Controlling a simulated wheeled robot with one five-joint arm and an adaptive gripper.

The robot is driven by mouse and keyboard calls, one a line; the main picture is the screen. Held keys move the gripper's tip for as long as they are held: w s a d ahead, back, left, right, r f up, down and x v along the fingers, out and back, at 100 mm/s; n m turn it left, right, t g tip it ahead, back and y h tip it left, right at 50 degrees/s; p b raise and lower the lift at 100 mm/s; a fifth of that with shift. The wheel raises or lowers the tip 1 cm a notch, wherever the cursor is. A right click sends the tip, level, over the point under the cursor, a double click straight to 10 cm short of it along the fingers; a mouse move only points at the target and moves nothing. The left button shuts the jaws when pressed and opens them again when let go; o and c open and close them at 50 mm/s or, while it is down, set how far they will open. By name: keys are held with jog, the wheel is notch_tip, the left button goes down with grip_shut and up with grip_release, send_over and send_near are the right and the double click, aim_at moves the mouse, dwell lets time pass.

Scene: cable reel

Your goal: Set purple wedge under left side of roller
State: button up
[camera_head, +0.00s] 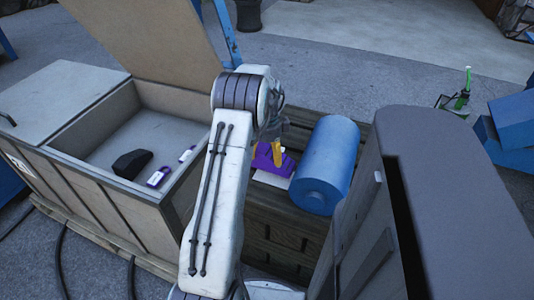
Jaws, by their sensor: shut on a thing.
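A blue roller (327,165) lies on a wooden crate (284,232), its near round end facing me. A purple wedge (264,160) is at the left side of the roller, above a white patch on the crate top. My gripper (279,151), with yellow fingertips, is shut on the purple wedge. My arm hides part of the wedge and gripper. I cannot tell whether the wedge touches the roller or the crate top.
An open bin (92,192) on the left holds a black wedge (132,164) and small purple-and-white items (158,177). A tall grey cabinet-like body (450,190) stands close on the right. A green bottle-like object (463,94) is at the far right.

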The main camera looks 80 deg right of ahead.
jog(key=shift+f+b, duration=2)
jog(key=shift+f, duration=0.1)
jog(key=shift+s+r+p, duration=0.15)
jog(key=shift+s+p, duration=0.15)
jog(key=shift+s, duration=0.1)
jog(key=shift+s+a+p, duration=0.2)
jog(key=shift+s, duration=0.45)
jog(key=shift+s+a+p, duration=0.2)
jog(key=shift+s, duration=0.45)
jog(key=o, duration=1.1)
jog(key=shift+o, duration=0.7)
jog(key=shift+a+f, duration=0.1)
jog(key=shift+f, duration=0.15)
notch_tip(320, 180, up, 12)
jog(key=shift+r, duration=0.1)
